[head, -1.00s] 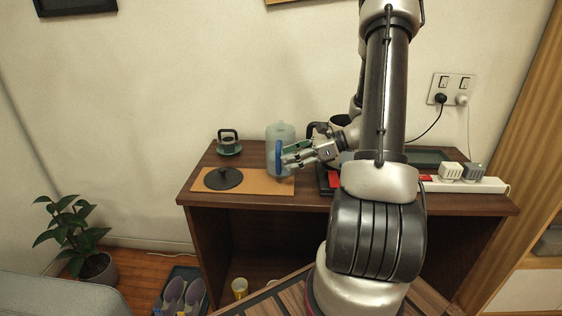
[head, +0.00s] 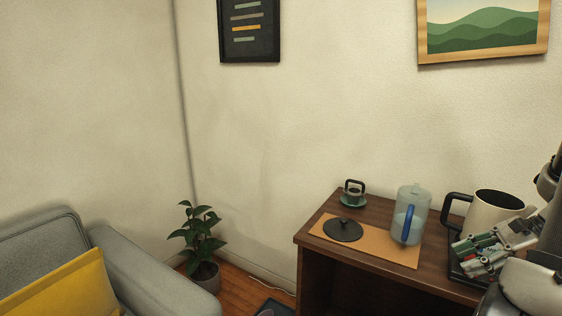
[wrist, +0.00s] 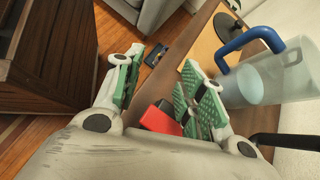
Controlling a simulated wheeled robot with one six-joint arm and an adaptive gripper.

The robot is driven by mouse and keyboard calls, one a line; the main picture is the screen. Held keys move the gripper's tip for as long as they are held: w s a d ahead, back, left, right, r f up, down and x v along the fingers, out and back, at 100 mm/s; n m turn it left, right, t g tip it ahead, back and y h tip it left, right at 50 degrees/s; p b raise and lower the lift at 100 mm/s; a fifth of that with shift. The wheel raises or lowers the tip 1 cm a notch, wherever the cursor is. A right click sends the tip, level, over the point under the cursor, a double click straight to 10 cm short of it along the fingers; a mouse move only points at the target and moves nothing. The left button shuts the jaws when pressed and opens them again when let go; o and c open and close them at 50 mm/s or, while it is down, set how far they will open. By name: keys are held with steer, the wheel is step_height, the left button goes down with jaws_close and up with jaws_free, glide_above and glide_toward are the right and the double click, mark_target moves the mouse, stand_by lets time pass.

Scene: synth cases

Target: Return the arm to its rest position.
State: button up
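My gripper (head: 478,252) is at the right edge of the head view, in front of the white kettle and right of the clear pitcher (head: 411,215). In the wrist view my gripper (wrist: 162,62) has its two green-padded fingers spread apart with nothing held between them. The pitcher stands upright on the cabinet with its blue handle (wrist: 250,40) clear of my fingers. Most of my arm is outside the head view.
The wooden cabinet (head: 318,215) bears a tan mat (head: 385,248), a black lid (head: 343,230), a small cup (head: 354,190) and a white kettle (head: 493,208). A red object (wrist: 160,118) shows near my fingers. A plant (head: 200,235) and grey sofa (head: 150,270) stand left.

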steer(key=s+a+r+n+h, duration=0.4)
steer(key=a+r+n, duration=0.1)
steer(key=r+n, duration=0.4)
steer(key=s+a+r+n+t+h, duration=0.1)
steer(key=s+a+r+n+h, duration=0.3)
steer(key=r+n, duration=0.5)
steer(key=shift+s+a+r+n+h, duration=0.25)
steer(key=shift+a+r+n+h, duration=0.15)
steer(key=shift+a+n+h, duration=0.5)
